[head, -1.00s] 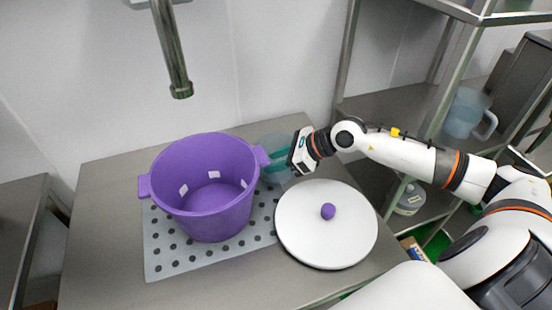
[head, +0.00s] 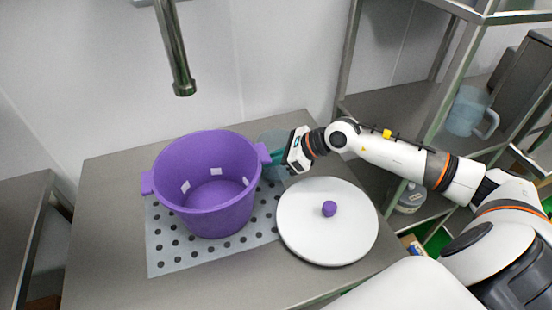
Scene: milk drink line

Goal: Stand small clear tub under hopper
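My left gripper is out of view. I see no clear hopper; a vertical metal pipe (head: 173,50) with an open lower end hangs above the table's back.
A large purple pot (head: 208,211) stands on a perforated grey mat (head: 165,258). A white lid (head: 320,240) with a purple knob lies to its right. A steel rack (head: 395,105) holding a clear jug (head: 466,112) stands at right. The table's left back is clear.

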